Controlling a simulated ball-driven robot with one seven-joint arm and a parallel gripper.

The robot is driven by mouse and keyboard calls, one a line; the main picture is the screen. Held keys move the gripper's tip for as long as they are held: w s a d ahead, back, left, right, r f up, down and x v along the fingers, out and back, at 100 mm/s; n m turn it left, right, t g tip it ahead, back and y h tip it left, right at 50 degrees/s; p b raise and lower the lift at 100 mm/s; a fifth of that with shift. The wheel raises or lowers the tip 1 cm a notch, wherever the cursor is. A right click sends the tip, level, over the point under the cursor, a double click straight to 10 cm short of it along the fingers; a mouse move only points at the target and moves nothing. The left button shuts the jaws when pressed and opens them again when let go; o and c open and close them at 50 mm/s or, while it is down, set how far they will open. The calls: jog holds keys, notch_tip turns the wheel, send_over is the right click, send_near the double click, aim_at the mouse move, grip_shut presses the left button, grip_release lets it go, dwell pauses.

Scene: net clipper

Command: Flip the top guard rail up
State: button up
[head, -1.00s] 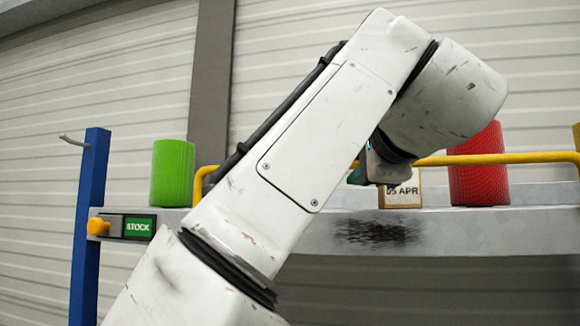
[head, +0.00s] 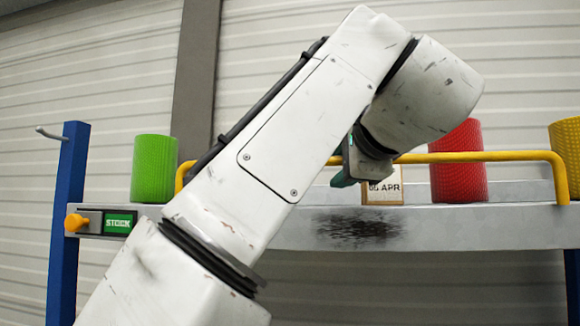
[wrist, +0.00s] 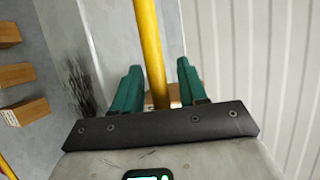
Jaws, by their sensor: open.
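The yellow guard rail (head: 480,156) runs level along the front of the upper shelf in the head view, bending down at both ends. My gripper (wrist: 158,64) is open in the wrist view. Its two green fingers stand on either side of the yellow rail (wrist: 149,40), which passes between them; I cannot tell whether either finger touches it. In the head view my gripper (head: 345,168) is mostly hidden behind my arm, near the middle of the rail.
A blue post (head: 68,220) with an orange knob (head: 75,223) is at left. Wooden blocks (wrist: 15,75) show in the wrist view.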

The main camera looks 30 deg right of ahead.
jog(key=v, duration=1.1)
jog(key=shift+f, duration=0.1)
